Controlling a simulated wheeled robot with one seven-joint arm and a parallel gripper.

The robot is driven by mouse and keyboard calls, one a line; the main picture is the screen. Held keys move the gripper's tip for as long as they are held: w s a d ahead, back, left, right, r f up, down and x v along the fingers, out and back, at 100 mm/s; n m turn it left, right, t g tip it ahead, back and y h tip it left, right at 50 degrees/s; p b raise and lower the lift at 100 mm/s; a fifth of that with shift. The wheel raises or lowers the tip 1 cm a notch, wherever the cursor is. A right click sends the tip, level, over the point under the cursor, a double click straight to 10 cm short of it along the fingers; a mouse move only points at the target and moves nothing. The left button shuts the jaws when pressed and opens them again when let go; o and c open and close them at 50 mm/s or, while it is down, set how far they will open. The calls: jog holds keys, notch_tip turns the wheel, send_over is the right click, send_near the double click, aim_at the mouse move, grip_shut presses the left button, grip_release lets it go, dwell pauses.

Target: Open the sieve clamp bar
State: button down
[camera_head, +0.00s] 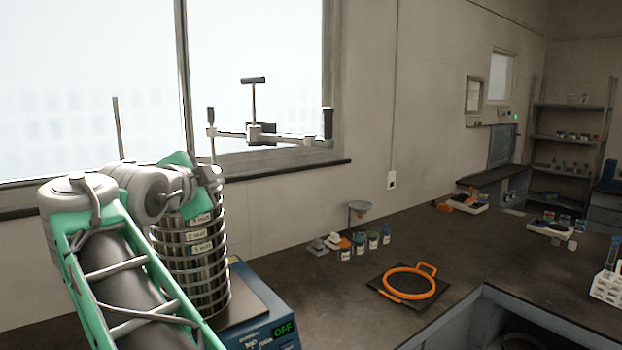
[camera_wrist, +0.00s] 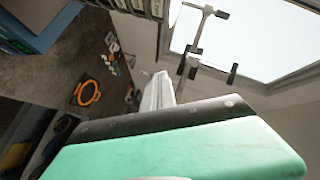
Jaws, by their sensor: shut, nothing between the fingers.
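The clamp bar (camera_head: 290,136) stands level above and to the right of the sieve stack (camera_head: 190,260). Its left end is at an upright rod (camera_head: 212,145), a dark grip (camera_head: 327,123) is on its right end, and a T-handle (camera_head: 253,88) rises from its middle. The bar also shows in the wrist view (camera_wrist: 187,66). The stack stands on the blue shaker base (camera_head: 262,315), and my arm hides part of it. My gripper (camera_wrist: 158,88) is shut and empty, apart from the bar; its fingertips are not clear in the head view.
A second upright rod (camera_head: 117,125) stands left of the stack. A window (camera_head: 255,60) and wall are behind. On the counter (camera_head: 330,290) are several small jars (camera_head: 358,245) and an orange ring (camera_head: 410,283) on a dark mat. A tube rack (camera_head: 608,287) stands far right.

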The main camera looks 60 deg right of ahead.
aim_at(322, 145)
jog(key=s+d+r+m+g+h+b, duration=0.1)
jog(key=s+d+r+m+g+h, duration=0.1)
jog(key=s+d+r+m+g, duration=0.3)
jog(key=s+d+m+g+h+b, duration=0.1)
jog(key=s+m+g, duration=0.2)
jog(key=s+m, duration=0.35)
jog(key=d+p, duration=0.1)
jog(key=d, duration=0.3)
jog(key=s+d+p, duration=0.1)
jog(key=d+p, duration=0.1)
jog(key=d, duration=0.2)
jog(key=d+p, duration=0.1)
jog(key=d, duration=0.3)
jog(key=shift+s+d+r, duration=0.1)
jog(key=shift+s+d, duration=0.3)
jog(key=shift+d+n+t, duration=0.25)
jog(key=shift+d+t, duration=0.1)
jog(key=shift+t, duration=0.05)
